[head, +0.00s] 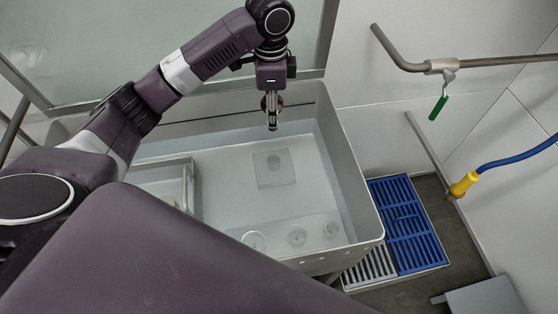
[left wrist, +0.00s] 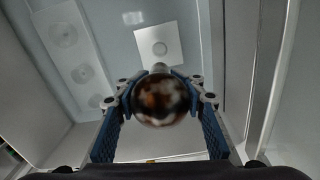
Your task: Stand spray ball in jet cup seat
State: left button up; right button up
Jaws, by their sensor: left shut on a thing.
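My left gripper (head: 272,124) points down above the tank's floor at the back. In the left wrist view its two fingers (left wrist: 160,105) are shut on a shiny brown-and-grey spray ball (left wrist: 160,98). In the head view only a brownish edge of the ball (head: 264,103) shows beside the fingers. A pale square plate with a round seat in its middle (head: 262,180) lies on the floor below, apart from the ball. It also shows in the left wrist view (left wrist: 147,35). I cannot tell whether this is the jet cup seat. My right gripper is not in view.
A plate with several round recesses (head: 318,245) lies at the tank's near side. The tank's walls (head: 355,190) surround the floor. A framed box (head: 165,171) stands at the left inside. Outside right are a blue grate (head: 405,225) and a yellow-ended blue hose (head: 465,185).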

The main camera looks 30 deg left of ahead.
aim_at(273, 156)
pick_arm(q)
notch_tip(273, 156, down, 18)
jog(key=shift+f, duration=0.1)
jog(key=shift+s, duration=0.1)
jog(key=shift+s+f, duration=0.1)
jog(key=shift+f, duration=0.15)
jog(key=shift+o, duration=0.2)
jog(key=shift+s+f, duration=0.3)
jog(key=shift+f, duration=0.1)
jog(key=o, duration=1.4)
jog(key=shift+w+f, duration=0.35)
jog(key=shift+r, duration=0.35)
